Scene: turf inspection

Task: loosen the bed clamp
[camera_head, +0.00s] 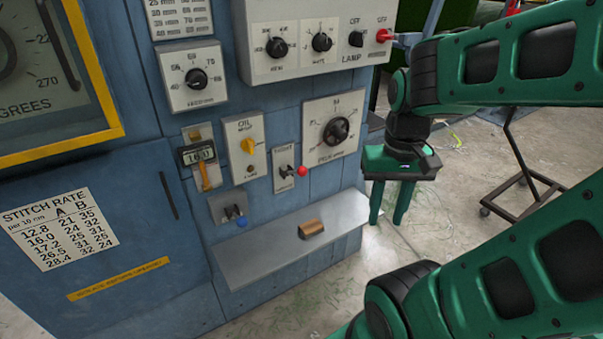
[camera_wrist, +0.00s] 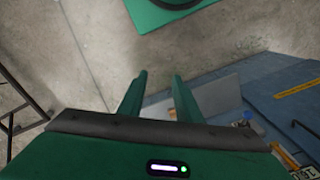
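No label reading "bed clamp" is legible, so I cannot tell for certain which control it is. A small lever with a blue ball knob (camera_head: 241,223) sits on a grey plate low on the blue machine's front. Another lever with a red ball knob (camera_head: 302,171) sits on a labelled plate to its upper right. My green gripper (camera_head: 388,218) points down to the right of the machine, apart from both levers. Its two fingers are spread with nothing between them; they also show in the wrist view (camera_wrist: 159,78).
A grey metal shelf (camera_head: 260,262) juts from the machine's base, bearing a small brown piece (camera_head: 312,229). Above are an orange knob (camera_head: 248,146), a counter (camera_head: 198,153) and black dials (camera_head: 336,131). A wheeled stand (camera_head: 515,170) is at right. Concrete floor lies open around my gripper.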

